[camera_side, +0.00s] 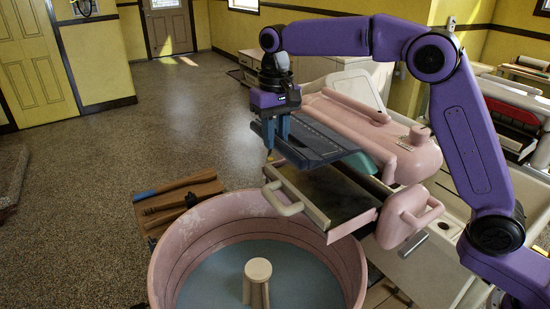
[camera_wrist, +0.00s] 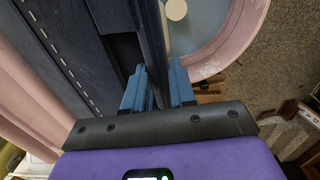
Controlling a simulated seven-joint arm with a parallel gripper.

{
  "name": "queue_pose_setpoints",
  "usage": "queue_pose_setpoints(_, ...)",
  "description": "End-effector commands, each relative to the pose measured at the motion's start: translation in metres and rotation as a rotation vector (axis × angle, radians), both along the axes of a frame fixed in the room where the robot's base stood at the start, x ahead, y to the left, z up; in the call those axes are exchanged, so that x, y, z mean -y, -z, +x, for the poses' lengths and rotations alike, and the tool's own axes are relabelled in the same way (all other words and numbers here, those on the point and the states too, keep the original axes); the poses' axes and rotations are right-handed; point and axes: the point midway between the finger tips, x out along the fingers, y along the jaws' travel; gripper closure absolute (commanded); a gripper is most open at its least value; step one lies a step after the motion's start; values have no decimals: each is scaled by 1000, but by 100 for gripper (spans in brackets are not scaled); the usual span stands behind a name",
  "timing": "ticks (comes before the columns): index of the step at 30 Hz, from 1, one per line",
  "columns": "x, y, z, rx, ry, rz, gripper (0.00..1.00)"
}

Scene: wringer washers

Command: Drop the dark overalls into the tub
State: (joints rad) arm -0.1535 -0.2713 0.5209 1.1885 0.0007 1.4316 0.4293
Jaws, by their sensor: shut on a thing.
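The dark overalls (camera_side: 318,143) are a flat navy piece held above the wringer's tray, near the pink tub's back right rim. In the wrist view the overalls (camera_wrist: 52,38) show a pale dashed stitch line and fill the upper left. My gripper (camera_side: 270,148) is shut on their left edge; in the wrist view the blue fingers (camera_wrist: 158,75) stand on either side of a dark strip of it. The pink tub (camera_side: 190,235) stands open below and in front, with a blue-grey inside and a pale post in its middle. The tub (camera_wrist: 240,28) also shows at the top of the wrist view.
The pink wringer (camera_side: 350,122) stands behind and right of the overalls. Its metal tray (camera_side: 345,190) with a pale handle (camera_side: 282,200) juts over the tub's rim. A wooden board with tools (camera_side: 180,200) lies left of the tub.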

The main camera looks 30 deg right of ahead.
Motion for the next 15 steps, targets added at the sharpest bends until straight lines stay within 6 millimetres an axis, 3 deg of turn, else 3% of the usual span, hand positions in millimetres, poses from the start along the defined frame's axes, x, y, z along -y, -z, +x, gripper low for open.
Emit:
queue_pose_setpoints(1, -1, -14, 0, 7, -1, 3, 100)
queue_pose_setpoints(15, -45, -10, -1, 4, -775, 0, 100)
